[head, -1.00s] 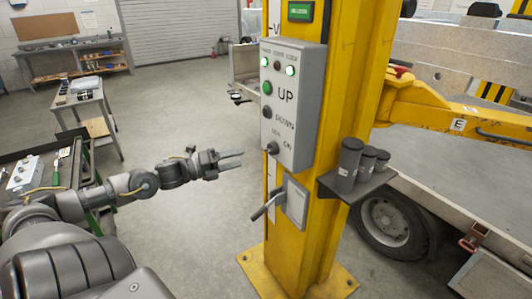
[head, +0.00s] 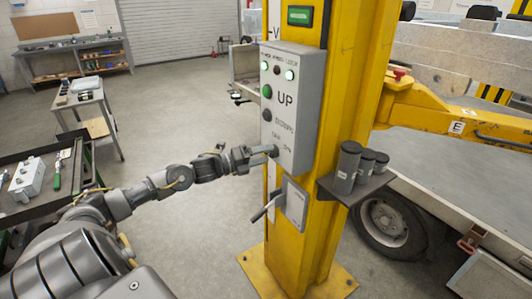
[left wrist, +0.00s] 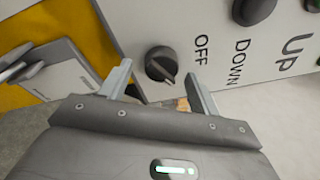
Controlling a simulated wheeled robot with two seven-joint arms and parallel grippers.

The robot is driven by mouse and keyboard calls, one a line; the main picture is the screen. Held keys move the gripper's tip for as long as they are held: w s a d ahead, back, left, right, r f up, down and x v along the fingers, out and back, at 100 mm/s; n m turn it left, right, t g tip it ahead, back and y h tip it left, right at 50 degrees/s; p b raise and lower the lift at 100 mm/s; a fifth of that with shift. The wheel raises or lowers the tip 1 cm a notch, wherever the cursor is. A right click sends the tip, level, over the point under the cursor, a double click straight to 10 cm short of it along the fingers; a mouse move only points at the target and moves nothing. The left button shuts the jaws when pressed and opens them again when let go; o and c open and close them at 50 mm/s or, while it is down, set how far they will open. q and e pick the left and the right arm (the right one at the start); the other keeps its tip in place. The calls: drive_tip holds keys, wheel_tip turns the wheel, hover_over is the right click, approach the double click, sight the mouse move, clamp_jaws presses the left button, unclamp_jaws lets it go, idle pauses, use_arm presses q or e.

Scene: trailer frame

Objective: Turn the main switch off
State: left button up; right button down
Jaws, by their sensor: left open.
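The main switch is a dark round knob low on the grey control box (head: 308,110). In the left wrist view the main switch (left wrist: 161,63) shows a pointer mark toward the lower right, away from the OFF label (left wrist: 201,49). The ON label is hidden there. My left gripper (head: 264,153) is at the box's lower front in the head view, its fingertips over the switch area. In the left wrist view my open left gripper (left wrist: 158,70) has one finger on each side of the knob. I cannot tell whether they touch it. My right gripper is out of view.
The box hangs on a yellow post (head: 345,90). Below it is a lever handle (head: 266,208) on a plate. A small shelf with several dark cylinders (head: 347,165) juts out at the right. A tool cart (head: 45,190) stands at the left. The floor between is clear.

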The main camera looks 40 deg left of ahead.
use_arm(q)
drive_tip(key=shift+w+d, duration=0.3)
drive_tip(key=shift+w, duration=0.25)
drive_tip(key=c, duration=1)
drive_tip(key=shift+o, duration=0.2)
